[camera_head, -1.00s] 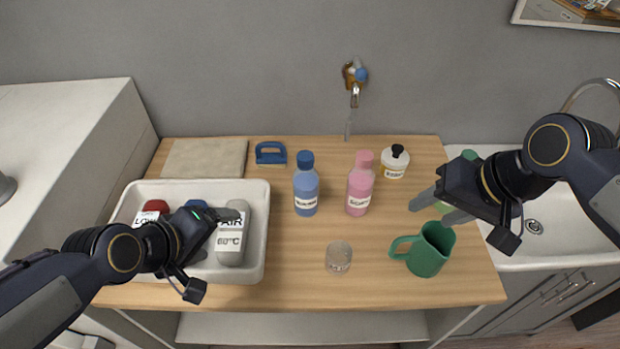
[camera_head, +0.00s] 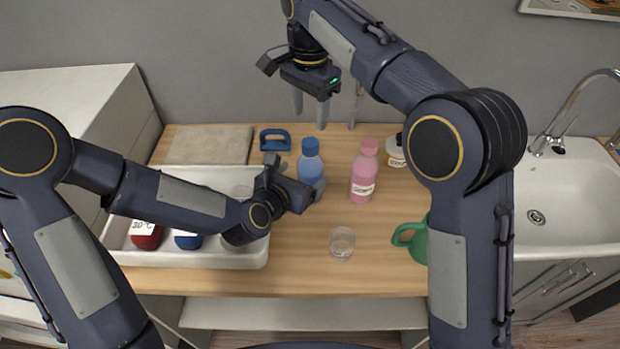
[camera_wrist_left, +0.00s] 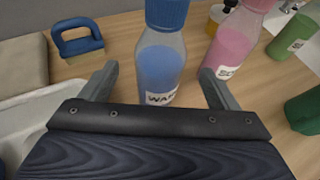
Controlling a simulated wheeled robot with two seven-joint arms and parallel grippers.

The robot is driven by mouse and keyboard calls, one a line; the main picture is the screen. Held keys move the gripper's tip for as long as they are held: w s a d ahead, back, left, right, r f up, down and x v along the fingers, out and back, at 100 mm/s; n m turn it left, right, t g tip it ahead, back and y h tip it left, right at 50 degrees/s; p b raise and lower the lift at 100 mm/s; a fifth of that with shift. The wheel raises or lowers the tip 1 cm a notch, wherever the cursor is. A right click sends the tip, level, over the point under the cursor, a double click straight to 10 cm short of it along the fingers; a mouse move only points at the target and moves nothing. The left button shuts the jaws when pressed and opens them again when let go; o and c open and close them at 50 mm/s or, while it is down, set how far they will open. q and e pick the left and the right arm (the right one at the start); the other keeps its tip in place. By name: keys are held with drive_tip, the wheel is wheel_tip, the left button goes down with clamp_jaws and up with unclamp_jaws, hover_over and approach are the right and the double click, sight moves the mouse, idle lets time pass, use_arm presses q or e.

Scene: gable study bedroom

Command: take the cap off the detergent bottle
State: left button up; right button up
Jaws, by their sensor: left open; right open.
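The blue bottle (camera_head: 311,168) with a blue cap (camera_head: 310,147) stands upright on the wooden counter; I take it as the detergent bottle. My left gripper (camera_head: 305,188) is open and level beside it, low on the body. In the left wrist view the blue bottle (camera_wrist_left: 160,70) stands between the lines of the two spread fingers, near their tips; I cannot tell whether they touch it. Its label is partly cut off, and its blue cap (camera_wrist_left: 167,12) is at the top edge. My right gripper (camera_head: 311,112) is open, fingers pointing down, above the cap and apart from it.
A pink bottle (camera_head: 364,175) stands close on the right, with a white bottle (camera_head: 395,152) behind. A glass (camera_head: 342,242) and green mug (camera_head: 412,240) stand nearer. A blue-handled brush (camera_head: 275,140) lies at the back. A white tray (camera_head: 185,260) holds bottles at left.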

sight(310, 142)
use_arm(q)
drive_tip(key=x, duration=0.5)
drive_tip(key=shift+w+d+f, duration=0.15)
drive_tip(key=shift+w+f, duration=0.05)
drive_tip(key=shift+w, duration=0.1)
drive_tip(key=shift+c, duration=0.2)
drive_tip(key=c, duration=1.7)
clamp_jaws()
use_arm(e)
drive_tip(key=m, duration=0.4)
drive_tip(key=shift+f+m, duration=0.2)
drive_tip(key=shift+m, duration=0.2)
drive_tip(key=m, duration=0.3)
drive_tip(key=shift+m, duration=0.4)
drive_tip(key=shift+f, duration=0.2)
wheel_tip(310, 142, down, 7)
drive_tip(key=shift+f, duration=0.15)
